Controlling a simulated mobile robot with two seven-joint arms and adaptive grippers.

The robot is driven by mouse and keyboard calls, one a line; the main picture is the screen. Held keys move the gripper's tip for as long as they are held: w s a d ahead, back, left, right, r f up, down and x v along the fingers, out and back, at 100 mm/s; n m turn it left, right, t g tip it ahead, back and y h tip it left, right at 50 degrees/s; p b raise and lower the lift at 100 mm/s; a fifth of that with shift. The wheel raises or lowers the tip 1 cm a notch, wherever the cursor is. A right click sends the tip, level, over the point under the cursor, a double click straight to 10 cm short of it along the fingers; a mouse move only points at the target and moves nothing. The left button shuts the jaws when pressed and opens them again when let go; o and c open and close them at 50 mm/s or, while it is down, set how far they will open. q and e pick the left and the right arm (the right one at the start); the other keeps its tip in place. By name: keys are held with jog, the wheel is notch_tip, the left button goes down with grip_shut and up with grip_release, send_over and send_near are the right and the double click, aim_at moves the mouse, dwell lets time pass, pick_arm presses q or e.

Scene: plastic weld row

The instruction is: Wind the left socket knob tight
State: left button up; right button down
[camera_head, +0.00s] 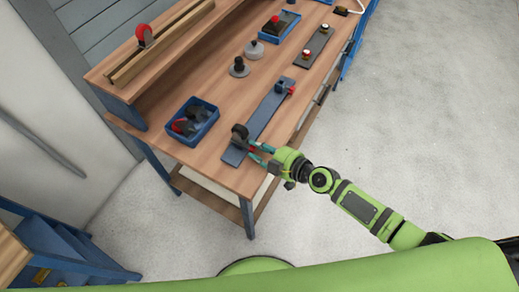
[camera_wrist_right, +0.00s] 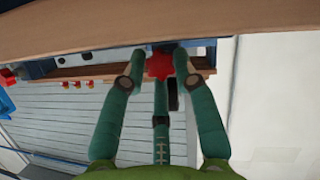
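A long blue-grey plate (camera_head: 262,112) lies near the front edge of the workbench. A dark socket block (camera_head: 240,132) stands at its left, near end, and a second socket with a red knob (camera_head: 290,90) sits at its far end. My right gripper (camera_head: 254,152) reaches in from the right to the near block. In the right wrist view, a red knob (camera_wrist_right: 160,65) shows between the fingertips of the right gripper (camera_wrist_right: 160,70). The fingers are spread, with small gaps seeming to show beside the knob; contact is unclear. My left gripper is out of view.
A blue bin (camera_head: 193,121) with dark and red parts stands left of the plate. Grey round pieces (camera_head: 239,67) stand behind it. Another dark plate (camera_head: 314,47) and a blue tray (camera_head: 279,27) lie farther back. The floor (camera_head: 430,130) at right is clear.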

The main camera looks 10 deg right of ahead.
jog(key=shift+d+f+m+g+b, duration=0.1)
jog(key=shift+f+m+g+b, duration=0.4)
jog(key=shift+b, duration=0.6)
jog(key=shift+r+m+b, duration=0.2)
jog(key=shift+m+b, duration=0.15)
jog(key=shift+m, duration=0.05)
jog(key=shift+s+y, duration=0.1)
jog(key=shift+y, duration=0.2)
jog(key=c, duration=1)
grip_release()
jog(key=shift+d+r, duration=0.1)
jog(key=shift+r, duration=0.05)
jog(key=v, duration=0.7)
jog(key=shift+s+d+r, duration=0.15)
jog(key=shift+d+r, duration=0.1)
